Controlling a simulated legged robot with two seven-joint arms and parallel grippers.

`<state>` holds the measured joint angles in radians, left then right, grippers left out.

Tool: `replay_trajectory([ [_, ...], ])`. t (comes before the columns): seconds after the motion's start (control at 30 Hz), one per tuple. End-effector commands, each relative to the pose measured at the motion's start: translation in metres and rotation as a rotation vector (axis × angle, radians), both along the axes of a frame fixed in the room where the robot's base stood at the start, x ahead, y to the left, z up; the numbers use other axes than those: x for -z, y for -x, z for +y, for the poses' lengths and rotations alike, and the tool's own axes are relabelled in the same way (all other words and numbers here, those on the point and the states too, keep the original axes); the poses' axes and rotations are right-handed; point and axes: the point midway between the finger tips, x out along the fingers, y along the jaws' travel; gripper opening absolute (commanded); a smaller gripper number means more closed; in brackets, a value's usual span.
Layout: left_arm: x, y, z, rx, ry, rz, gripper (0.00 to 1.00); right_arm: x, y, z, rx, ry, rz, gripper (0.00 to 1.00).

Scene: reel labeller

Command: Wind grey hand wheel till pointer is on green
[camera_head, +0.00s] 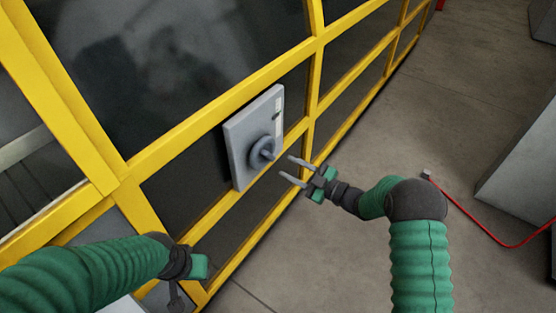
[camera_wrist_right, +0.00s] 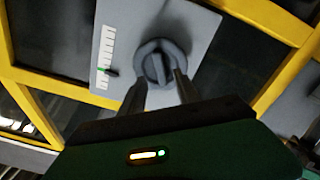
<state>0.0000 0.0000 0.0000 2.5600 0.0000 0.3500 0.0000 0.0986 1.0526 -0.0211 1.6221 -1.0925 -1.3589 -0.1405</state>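The grey hand wheel (camera_head: 262,151) sits on the lower part of a grey panel (camera_head: 246,124) on the yellow frame. In the right wrist view the round wheel (camera_wrist_right: 158,63) has a raised bar across it. A white scale (camera_wrist_right: 107,46) with a dark pointer (camera_wrist_right: 111,72) and a small green mark beside it lies left of the wheel. Whether the pointer is exactly on green is too small to tell. My right gripper (camera_head: 287,167) is open and empty, its fingertips facing the wheel, slightly apart from it. My left gripper (camera_head: 180,278) hangs low at left; its fingers are unclear.
Yellow frame bars (camera_head: 220,100) with dark panes surround the panel. A red cable (camera_head: 482,232) runs over the grey floor (camera_head: 430,110) at right, near a grey cabinet (camera_head: 520,165). The floor right of the frame is mostly free.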

Motion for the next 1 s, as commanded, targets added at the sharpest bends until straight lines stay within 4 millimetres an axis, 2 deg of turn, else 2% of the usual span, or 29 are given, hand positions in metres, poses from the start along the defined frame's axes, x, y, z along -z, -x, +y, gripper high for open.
replay_trajectory([
  [0.03,-0.004,0.0,0.0,0.0,0.0,0.0,0.36,-0.002,0.008,-0.013,0.004,0.001,0.003,0.38],
  [0.2,-0.009,0.0,0.0,0.0,0.0,0.0,0.36,0.0,0.037,-0.052,0.003,0.001,0.004,0.38],
  [0.4,-0.011,0.0,0.0,0.0,0.0,0.0,0.36,0.001,0.057,-0.079,0.0,0.001,0.003,0.38],
  [0.9,-0.011,0.0,0.0,0.0,0.0,0.0,0.36,0.001,0.061,-0.084,-0.001,0.001,0.002,0.38],
  [1.0,-0.011,0.0,0.0,0.0,0.0,0.0,0.36,-0.002,0.054,-0.085,0.035,0.022,0.017,0.38],
])
